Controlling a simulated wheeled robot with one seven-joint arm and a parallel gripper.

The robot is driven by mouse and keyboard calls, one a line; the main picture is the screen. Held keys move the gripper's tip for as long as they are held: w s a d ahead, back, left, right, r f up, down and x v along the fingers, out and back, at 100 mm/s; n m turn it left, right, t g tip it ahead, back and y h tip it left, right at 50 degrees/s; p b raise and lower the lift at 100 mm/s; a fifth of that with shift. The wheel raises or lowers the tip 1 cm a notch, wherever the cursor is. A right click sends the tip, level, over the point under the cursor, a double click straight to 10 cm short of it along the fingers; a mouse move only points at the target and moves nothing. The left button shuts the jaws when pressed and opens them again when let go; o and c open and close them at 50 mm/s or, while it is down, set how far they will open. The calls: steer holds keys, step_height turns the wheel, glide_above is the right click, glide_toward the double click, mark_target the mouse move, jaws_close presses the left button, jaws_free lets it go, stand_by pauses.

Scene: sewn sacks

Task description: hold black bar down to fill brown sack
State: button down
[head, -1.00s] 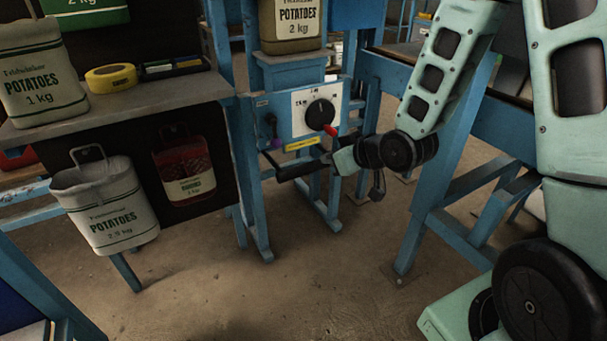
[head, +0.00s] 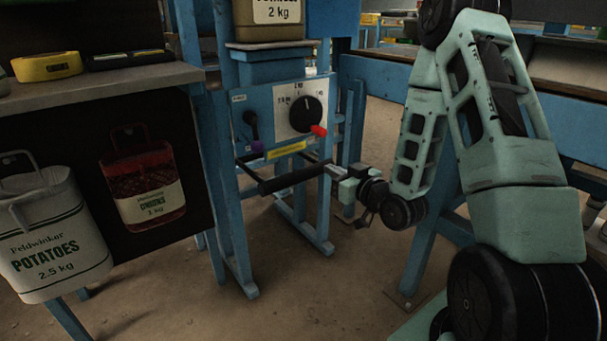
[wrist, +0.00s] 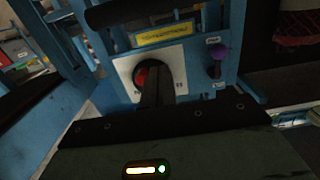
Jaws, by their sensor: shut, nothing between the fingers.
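The black bar (head: 290,177) runs level across the front of a blue filling stand, below its dial panel. It also crosses the top of the wrist view (wrist: 140,10). The brown sack (head: 275,32), labelled POTATOES 2 kg, sits upright on the stand's blue support above the panel; its top is cut off. My gripper (head: 334,170) is shut and empty, at the bar's right end; I cannot tell whether they touch. In the wrist view the dark shut fingers (wrist: 157,84) stand in front of the dial panel.
The panel has a black dial (head: 306,113) with a red tip, a purple-knobbed lever (head: 253,135) and a yellow label (head: 287,150). A white sack (head: 50,240) and a red sack (head: 143,185) hang left under a shelf (head: 110,86). Blue beams flank my arm at right.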

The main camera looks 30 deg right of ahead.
steer(key=b, duration=0.6)
glide_above(308, 170)
steer(key=s+a, duration=0.2)
steer(key=s, duration=0.1)
steer(key=f, duration=0.1)
steer(key=f+b, duration=0.1)
steer(key=f, duration=0.1)
steer(key=shift+w+d+f, duration=0.2)
steer(key=shift+w+f, duration=0.05)
steer(key=shift+f, duration=0.05)
steer(key=shift+w+f+b, duration=0.1)
steer(key=shift+f+b, duration=0.3)
